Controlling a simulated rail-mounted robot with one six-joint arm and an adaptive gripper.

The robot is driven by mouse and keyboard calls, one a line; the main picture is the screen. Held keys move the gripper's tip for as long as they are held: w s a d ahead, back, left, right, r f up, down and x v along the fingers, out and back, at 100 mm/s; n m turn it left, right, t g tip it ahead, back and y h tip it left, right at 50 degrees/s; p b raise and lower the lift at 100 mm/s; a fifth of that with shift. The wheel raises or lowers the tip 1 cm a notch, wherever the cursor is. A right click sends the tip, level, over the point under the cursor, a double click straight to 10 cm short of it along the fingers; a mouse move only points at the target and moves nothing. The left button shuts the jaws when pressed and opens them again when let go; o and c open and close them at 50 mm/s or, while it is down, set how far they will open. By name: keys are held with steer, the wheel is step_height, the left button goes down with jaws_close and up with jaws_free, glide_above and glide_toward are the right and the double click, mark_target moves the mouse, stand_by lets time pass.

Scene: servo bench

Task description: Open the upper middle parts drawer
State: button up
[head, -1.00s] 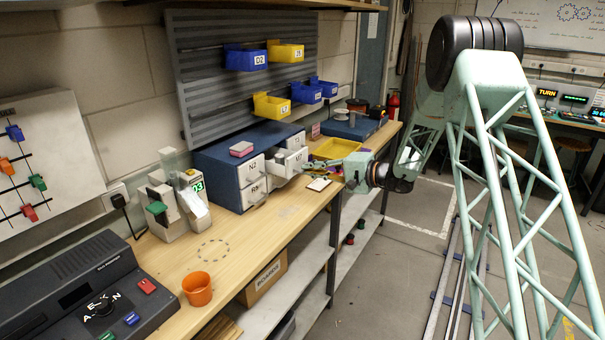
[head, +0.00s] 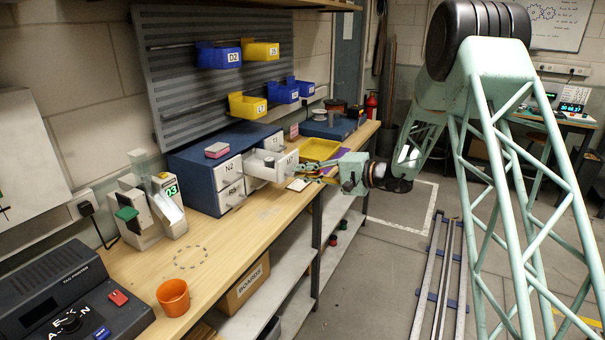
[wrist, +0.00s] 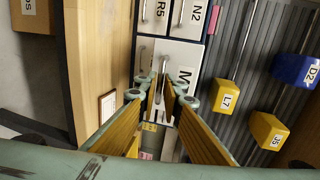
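A blue parts cabinet (head: 190,172) with white drawers stands on the bench in the head view. My gripper (head: 302,168) is at the front of this drawer. In the wrist view the drawer's white front (wrist: 184,76) faces me, its label partly hidden. The fingertips of my gripper (wrist: 161,88) close in on both sides of its metal handle (wrist: 164,66); the fingers hide part of the handle.
A yellow tray (head: 320,149) lies right behind my gripper. A small clipboard (head: 298,185) lies on the bench below it. A green-lit tester (head: 165,200) and an orange cup (head: 173,297) stand toward the front left. The bench before the cabinet is largely clear.

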steer(key=o, duration=0.3)
steer(key=shift+d, duration=0.1)
steer(key=v, duration=1.1)
steer(key=shift+s+d, duration=0.3)
steer(key=shift+r, duration=0.1)
